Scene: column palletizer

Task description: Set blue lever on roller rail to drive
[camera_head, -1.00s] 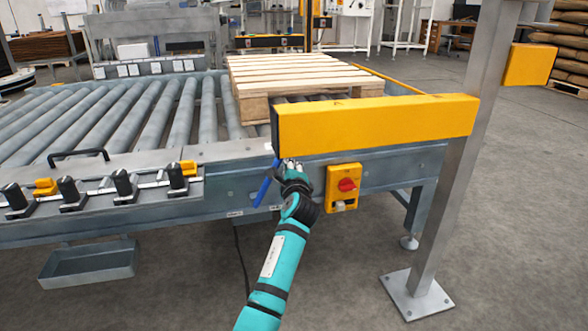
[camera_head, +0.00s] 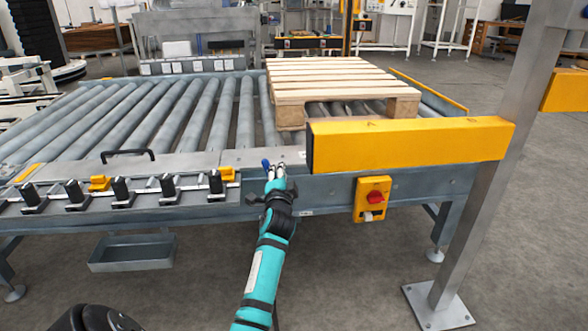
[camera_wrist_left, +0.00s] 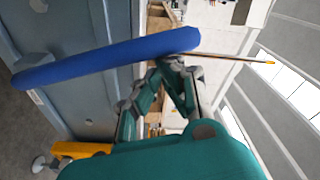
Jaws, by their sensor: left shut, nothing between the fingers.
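The blue lever (camera_head: 266,164) is on the front side of the roller rail (camera_head: 330,186), left of the yellow guard bar. In the head view only a short blue part shows beside my fingers; the rest is hidden. In the left wrist view the lever (camera_wrist_left: 105,58) is a long blue bar crossing the upper left. My left gripper (camera_head: 276,166) is shut and empty, right beside the lever. In the left wrist view its fingertips (camera_wrist_left: 171,63) are close to the lever's right end; I cannot tell whether they touch. My right gripper is not in view.
The yellow guard bar (camera_head: 410,143) and a yellow box with a red switch (camera_head: 374,198) are right of my left gripper. A wooden pallet (camera_head: 335,80) lies on the rollers behind. Black-handled clamps (camera_head: 120,190) line the edge at left. A grey post (camera_head: 490,170) stands at right.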

